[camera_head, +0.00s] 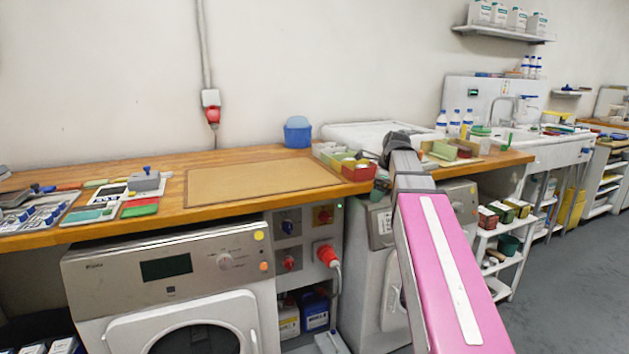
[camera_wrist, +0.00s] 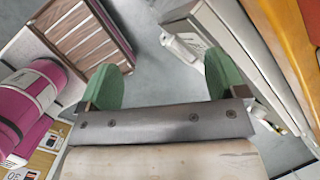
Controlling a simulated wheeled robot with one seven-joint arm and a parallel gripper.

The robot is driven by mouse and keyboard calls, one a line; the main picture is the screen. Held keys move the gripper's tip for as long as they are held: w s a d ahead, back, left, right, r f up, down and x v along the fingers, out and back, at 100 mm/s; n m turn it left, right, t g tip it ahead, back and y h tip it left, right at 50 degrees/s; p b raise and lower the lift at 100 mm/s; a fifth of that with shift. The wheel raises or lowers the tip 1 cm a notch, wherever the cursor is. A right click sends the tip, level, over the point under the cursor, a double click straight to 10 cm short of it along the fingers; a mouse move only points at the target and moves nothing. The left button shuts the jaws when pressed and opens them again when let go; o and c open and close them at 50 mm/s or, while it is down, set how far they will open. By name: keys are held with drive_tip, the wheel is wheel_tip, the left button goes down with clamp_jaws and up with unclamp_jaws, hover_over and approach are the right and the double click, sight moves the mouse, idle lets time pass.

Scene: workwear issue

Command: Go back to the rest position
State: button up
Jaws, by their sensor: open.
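My gripper (camera_wrist: 163,80) shows in the wrist view with its two green fingers wide apart and nothing between them. Grey floor shows in the gap. In the head view my pink arm reaches up from the bottom right, with its grey wrist in front of the wooden worktop's (camera_head: 95,182) front edge. The dark gripper end (camera_head: 381,186) hangs there, small and partly hidden by the wrist, near a washing machine's upper front.
A red box (camera_head: 356,170) and other small containers stand on the worktop close behind the wrist. A tan mat (camera_head: 262,181) lies bare to their left. A washing machine (camera_head: 168,285) stands below. A slatted wooden piece (camera_wrist: 85,42) shows in the wrist view. Floor (camera_head: 560,290) is clear at right.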

drive_tip(key=s+f+n+h, duration=0.1)
drive_tip(key=s+f+n, duration=0.5)
drive_tip(key=f, duration=0.5)
drive_tip(key=s+a+f+n+g, duration=0.1)
drive_tip(key=s+f+n, duration=0.5)
drive_tip(key=f, duration=0.6)
drive_tip(key=s+a+f+n+g+h, duration=0.1)
drive_tip(key=s+f+n, duration=0.4)
drive_tip(key=f+n, duration=0.4)
wheel_tip(320, 180, down, 3)
drive_tip(key=shift+s+a+r+h, duration=0.2)
drive_tip(key=shift+s+h, duration=0.1)
drive_tip(key=shift+s, duration=0.1)
